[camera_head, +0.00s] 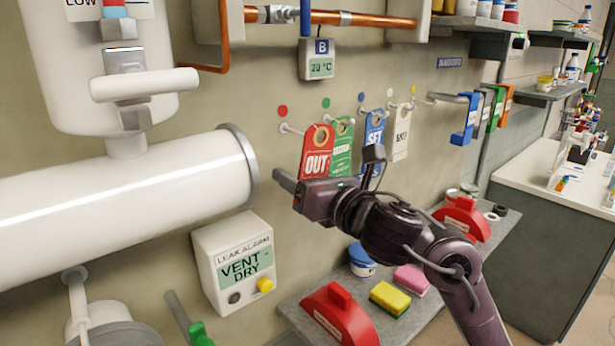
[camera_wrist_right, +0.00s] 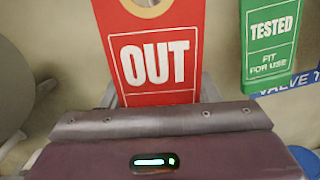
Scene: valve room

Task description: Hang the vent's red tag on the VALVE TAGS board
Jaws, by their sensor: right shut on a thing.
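The red tag (camera_head: 316,152), lettered OUT, is at the red-dot peg (camera_head: 290,129) on the wall. I cannot tell whether its holed top is on the peg. My right gripper (camera_head: 288,182) is shut on its lower part. In the right wrist view the red tag (camera_wrist_right: 155,60) hangs roughly upright between the fingers, its hole cut by the top edge. The VALVE TAGS board shows as a blue strip (camera_wrist_right: 288,88) with part of its lettering; the rest is hidden. My left gripper is not in view.
A green tag (camera_head: 342,145), a blue tag (camera_head: 375,128) and a white tag (camera_head: 402,132) hang to the right of the red one. A white pipe (camera_head: 130,190) is at left. A leak alarm box (camera_head: 236,265) reads VENT DRY. A shelf (camera_head: 412,320) below holds sponges and red covers.

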